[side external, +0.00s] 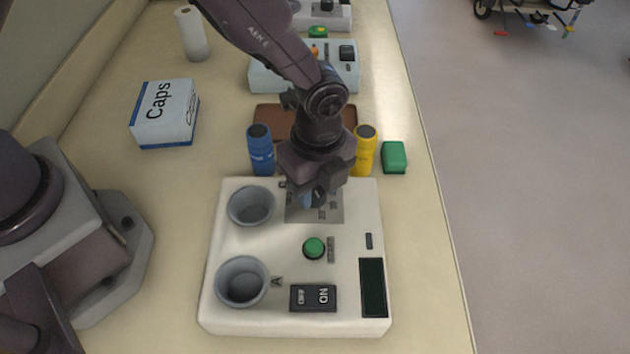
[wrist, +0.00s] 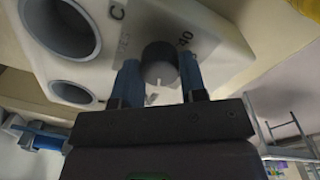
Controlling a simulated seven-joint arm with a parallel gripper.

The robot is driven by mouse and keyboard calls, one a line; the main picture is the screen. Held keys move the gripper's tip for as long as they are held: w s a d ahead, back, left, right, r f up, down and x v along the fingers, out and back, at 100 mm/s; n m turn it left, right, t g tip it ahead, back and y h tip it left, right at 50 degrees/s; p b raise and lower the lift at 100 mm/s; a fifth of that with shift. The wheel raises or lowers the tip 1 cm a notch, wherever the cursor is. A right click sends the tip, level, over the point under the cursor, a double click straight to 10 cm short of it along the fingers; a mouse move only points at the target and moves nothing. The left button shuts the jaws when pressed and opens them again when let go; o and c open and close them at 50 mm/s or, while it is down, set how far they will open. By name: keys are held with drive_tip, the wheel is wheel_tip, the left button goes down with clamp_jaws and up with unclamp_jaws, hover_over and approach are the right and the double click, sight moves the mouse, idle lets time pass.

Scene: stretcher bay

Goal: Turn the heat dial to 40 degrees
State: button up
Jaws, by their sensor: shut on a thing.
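The heat dial (wrist: 160,62) is a dark round knob on the white heater unit (side external: 345,290). In the wrist view a "40" mark (wrist: 186,38) shows at its upper right, and other marks on its plate are blurred. My gripper (side external: 317,196) points down at the grey dial plate (side external: 331,214) and hides most of the dial in the side view. In the wrist view its two blue fingers stand on either side of the dial, shut on it. I cannot read which mark the dial points to.
The unit also has two grey cups, a green button (side external: 314,248), a black switch (side external: 313,298) and a dark display (side external: 373,287). A blue bottle (side external: 260,150) and a yellow bottle (side external: 365,150) stand close behind. A Caps box (side external: 165,113) is at left.

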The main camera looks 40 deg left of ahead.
drive_tip(key=n, duration=0.7)
drive_tip(key=shift+n, duration=0.4)
drive_tip(key=n, duration=0.3)
drive_tip(key=shift+a+n, duration=0.1)
drive_tip(key=shift+n, duration=0.2)
drive_tip(key=n, duration=0.3)
drive_tip(key=shift+n+h, duration=0.3)
drive_tip(key=shift+n, duration=0.1)
drive_tip(key=n, duration=1)
drive_tip(key=shift+n+t, duration=0.4)
